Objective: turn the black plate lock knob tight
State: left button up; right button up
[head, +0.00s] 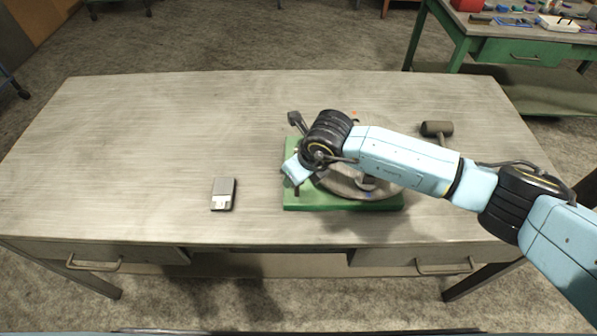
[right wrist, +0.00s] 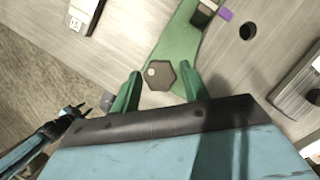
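A green base (head: 300,199) with a round pale plate (head: 345,188) stands on the table, right of the middle. My right arm covers much of it in the head view. In the right wrist view a dark six-sided knob (right wrist: 161,76) sits on the green base (right wrist: 183,38). My right gripper (right wrist: 158,84) has its two green fingers apart, one on each side of the knob in the picture. I cannot tell whether they touch it. What seems to be my left gripper (right wrist: 80,107) shows small at the left of the wrist view; its state is unclear.
A small grey device with a white end (head: 223,193) lies left of the base. A dark-headed mallet (head: 436,129) lies at the right, behind my arm. The left half of the table (head: 120,150) is mostly clear. A green bench (head: 510,50) stands behind.

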jog(key=shift+o, duration=0.8)
jog(key=b+v, duration=0.1)
jog(key=v, duration=1.2)
jog(key=shift+r, duration=0.25)
